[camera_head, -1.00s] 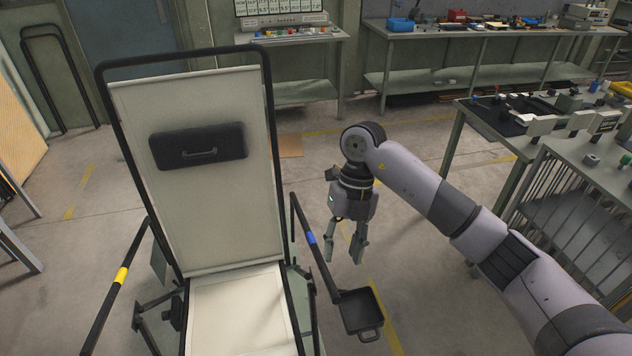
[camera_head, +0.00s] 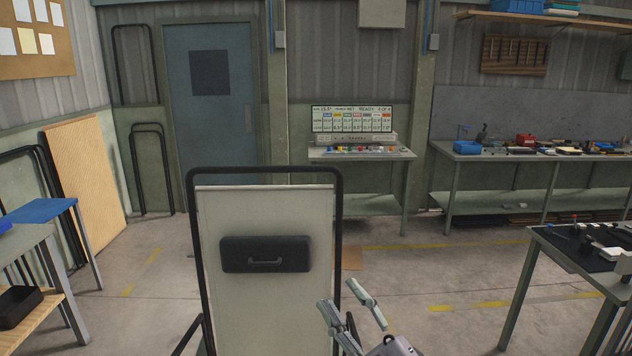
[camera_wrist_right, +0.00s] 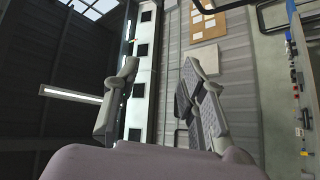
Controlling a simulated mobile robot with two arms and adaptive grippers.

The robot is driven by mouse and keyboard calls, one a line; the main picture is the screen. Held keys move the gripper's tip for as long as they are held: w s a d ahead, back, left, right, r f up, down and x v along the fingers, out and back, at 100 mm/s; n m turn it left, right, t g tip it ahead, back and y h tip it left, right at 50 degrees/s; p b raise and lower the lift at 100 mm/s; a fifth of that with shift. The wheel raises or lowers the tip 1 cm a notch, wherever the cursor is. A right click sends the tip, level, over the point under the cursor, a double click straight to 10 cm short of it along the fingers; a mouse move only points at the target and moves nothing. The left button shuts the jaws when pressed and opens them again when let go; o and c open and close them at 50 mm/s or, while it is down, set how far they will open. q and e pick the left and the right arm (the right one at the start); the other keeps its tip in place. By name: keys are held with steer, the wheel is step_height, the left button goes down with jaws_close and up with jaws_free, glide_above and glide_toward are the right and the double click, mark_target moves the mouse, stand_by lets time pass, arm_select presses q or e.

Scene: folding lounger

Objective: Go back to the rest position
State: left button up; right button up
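The lounger (camera_head: 266,210) stands in front of me with its pale backrest upright in a black tube frame. A black headrest pad with a handle (camera_head: 265,254) sits on the backrest. My right gripper (camera_head: 346,299) is at the lower right of the lounger, pointing up, with its fingers apart and nothing between them. In the right wrist view the two fingers (camera_wrist_right: 155,98) are also spread and empty, with wall and ceiling behind them. The lounger's seat and armrests are mostly below the head view. My left gripper is not in view.
A workbench with tools (camera_head: 590,250) stands at the right. A table with a blue top (camera_head: 45,211) is at the left. A control panel bench (camera_head: 360,155) and a long tool bench (camera_head: 470,156) line the back wall. Open floor lies between.

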steer(key=s+d+f+m+g+h, duration=0.2)
steer(key=d+f+m+h, duration=0.5)
steer(key=f, duration=0.2)
steer(key=s+d+f+m+g+h, duration=0.2)
steer(key=s+d+f+m+h, duration=0.1)
steer(key=d+f+m+h, duration=0.5)
steer(key=s+f+g+y, duration=0.1)
steer(key=s+f+g, duration=0.55)
steer(key=s, duration=0.45)
steer(key=s+f+g+y, duration=0.1)
steer(key=s+f+g, duration=0.5)
steer(key=s, duration=0.4)
step_height(320, 180, down, 34)
steer(key=s+b, duration=0.3)
steer(key=b, duration=0.2)
steer(key=s+d+f+g+b, duration=0.1)
steer(key=s+d+f+b, duration=0.2)
steer(key=s+f, duration=1.3)
step_height(320, 180, down, 2)
steer(key=shift+d+h, duration=0.3)
steer(key=shift+d, duration=0.05)
